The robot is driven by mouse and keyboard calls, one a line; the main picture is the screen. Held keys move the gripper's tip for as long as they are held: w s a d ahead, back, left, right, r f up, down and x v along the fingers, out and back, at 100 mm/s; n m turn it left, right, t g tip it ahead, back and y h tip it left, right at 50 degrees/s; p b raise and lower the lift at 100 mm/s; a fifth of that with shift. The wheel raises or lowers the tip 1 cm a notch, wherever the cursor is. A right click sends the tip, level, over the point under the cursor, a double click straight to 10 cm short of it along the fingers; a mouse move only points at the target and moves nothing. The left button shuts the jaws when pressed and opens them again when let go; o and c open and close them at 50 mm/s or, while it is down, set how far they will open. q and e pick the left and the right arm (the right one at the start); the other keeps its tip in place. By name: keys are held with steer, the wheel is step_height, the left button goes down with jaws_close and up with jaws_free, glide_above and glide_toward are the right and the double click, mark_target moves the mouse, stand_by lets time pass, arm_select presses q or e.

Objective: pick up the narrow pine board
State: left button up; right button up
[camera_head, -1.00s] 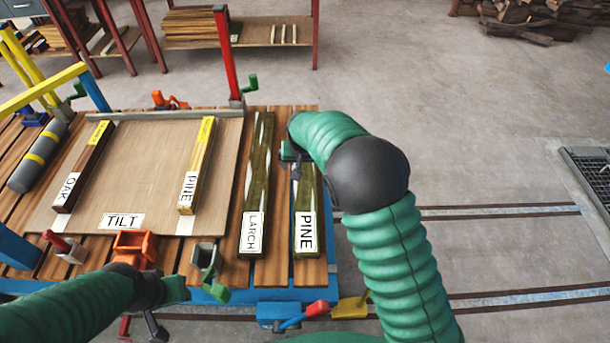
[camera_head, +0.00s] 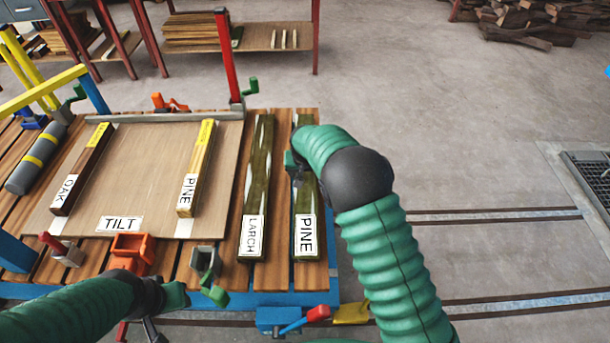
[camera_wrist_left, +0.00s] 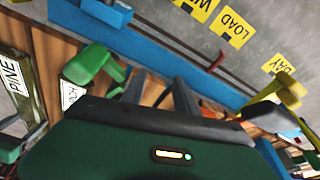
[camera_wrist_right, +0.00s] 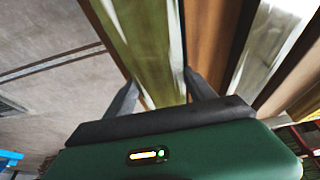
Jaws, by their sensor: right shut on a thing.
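The green-stained board labelled PINE (camera_head: 306,198) lies lengthwise on the slatted table at its right edge. My right gripper (camera_wrist_right: 160,92) is shut on this board across its width, on the far half, with one finger on each side. My forearm and gripper hide part of that half in the head view. A short, thin stick (camera_head: 196,170), also labelled PINE, lies on the tilt panel. My left gripper (camera_wrist_left: 160,92) is open and empty over the table's front edge, near a green clamp.
A LARCH board (camera_head: 258,185) lies close to the left of the held board. An OAK stick (camera_head: 80,170) lies on the tilt panel (camera_head: 140,165). A red post (camera_head: 228,60) stands at the back, and an orange clamp (camera_head: 132,248) is at the front.

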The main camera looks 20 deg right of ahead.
steer(key=shift+d, duration=0.1)
jaws_close()
steer(key=shift+r, duration=0.1)
